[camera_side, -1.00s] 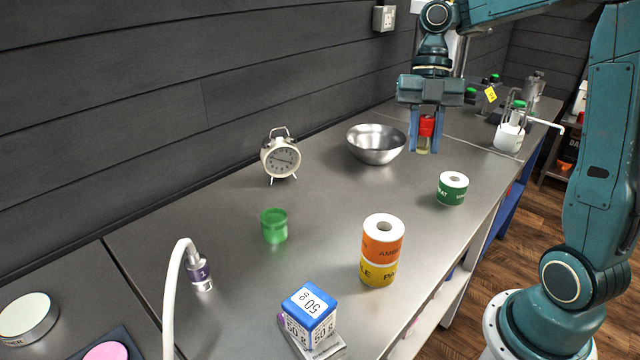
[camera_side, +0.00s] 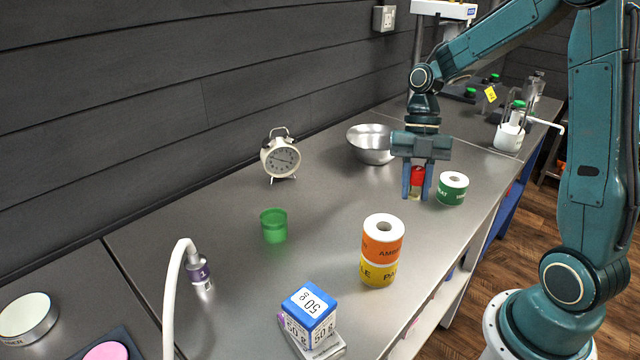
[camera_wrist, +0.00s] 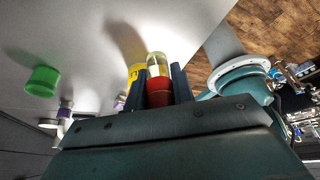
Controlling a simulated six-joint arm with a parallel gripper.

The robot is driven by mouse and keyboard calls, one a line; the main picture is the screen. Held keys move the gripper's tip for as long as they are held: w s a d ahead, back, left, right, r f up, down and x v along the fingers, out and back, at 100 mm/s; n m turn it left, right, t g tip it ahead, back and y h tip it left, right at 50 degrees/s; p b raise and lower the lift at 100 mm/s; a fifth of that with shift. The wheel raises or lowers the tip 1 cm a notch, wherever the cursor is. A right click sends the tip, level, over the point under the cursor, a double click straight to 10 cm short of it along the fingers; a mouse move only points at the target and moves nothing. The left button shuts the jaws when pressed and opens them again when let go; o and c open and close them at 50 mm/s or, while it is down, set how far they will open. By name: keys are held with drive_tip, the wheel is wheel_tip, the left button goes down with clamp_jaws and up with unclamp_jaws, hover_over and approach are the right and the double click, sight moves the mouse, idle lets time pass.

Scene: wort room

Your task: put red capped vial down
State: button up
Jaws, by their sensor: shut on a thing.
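The red capped vial (camera_side: 417,176) is between the fingers of my gripper (camera_side: 416,188), with its red cap up and its clear glass part below. My gripper is shut on it. In the wrist view the vial (camera_wrist: 158,67) shows its red cap near the palm and its clear body with pale yellowish contents, between both fingers of my gripper (camera_wrist: 160,80). The side view shows the vial low over the steel bench (camera_side: 330,215), left of the green tape roll. I cannot tell whether its bottom touches the bench.
The green tape roll (camera_side: 452,188) is close on the right. A metal bowl (camera_side: 368,143) stands behind. The bench middle is clear.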

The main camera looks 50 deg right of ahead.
hover_over(407, 238)
drive_tip(key=w+d, duration=0.1)
drive_tip(key=shift+d+f, duration=0.1)
drive_tip(key=shift+f, duration=2.15)
drive_tip(key=shift+f, duration=0.1)
drive_tip(key=shift+f, duration=2.05)
drive_tip(key=shift+f, duration=0.15)
drive_tip(key=o, duration=1)
drive_tip(key=v, duration=1.2)
drive_tip(key=shift+s+r, duration=0.1)
drive_tip(key=shift+r, duration=0.15)
